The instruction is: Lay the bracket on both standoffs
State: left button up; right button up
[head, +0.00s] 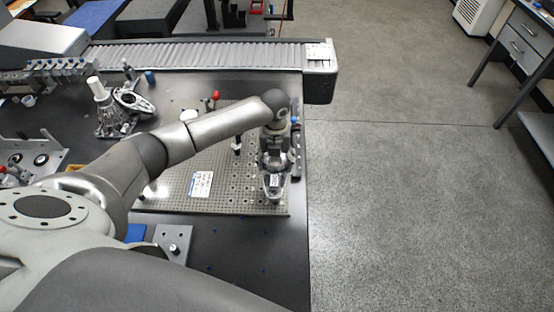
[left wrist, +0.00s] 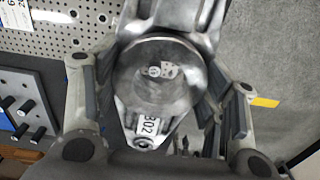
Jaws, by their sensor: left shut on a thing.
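The bracket is a silver metal piece with a round central boss and a white number label; it fills the middle of the left wrist view (left wrist: 137,112). In the head view the bracket (head: 272,193) is over the front right corner of the perforated plate. My left gripper (head: 273,165) points down and is shut on the bracket, with a finger on either side of it in the left wrist view (left wrist: 160,75). I cannot tell whether the bracket touches anything below. I cannot clearly make out the standoffs. My right gripper is not in view.
The perforated plate (head: 225,185) lies on the black table (head: 245,255), carrying a white label card (head: 200,184) and a dark post (head: 237,144). A conveyor (head: 205,57) runs along the back. A metal casting (head: 112,115) stands at left. The table's right edge is close to the plate.

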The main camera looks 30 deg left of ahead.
aim_at(276, 172)
pick_arm(q)
notch_tip(276, 172, down, 6)
jog(key=b, duration=0.5)
jog(key=shift+w+b, duration=0.1)
jog(key=shift+b, duration=0.2)
jog(key=shift+r, duration=0.1)
jog(key=shift+p, duration=0.35)
dwell(0.4)
jog(key=shift+p, duration=0.45)
dwell(0.9)
jog(key=shift+f, duration=0.55)
dwell(0.4)
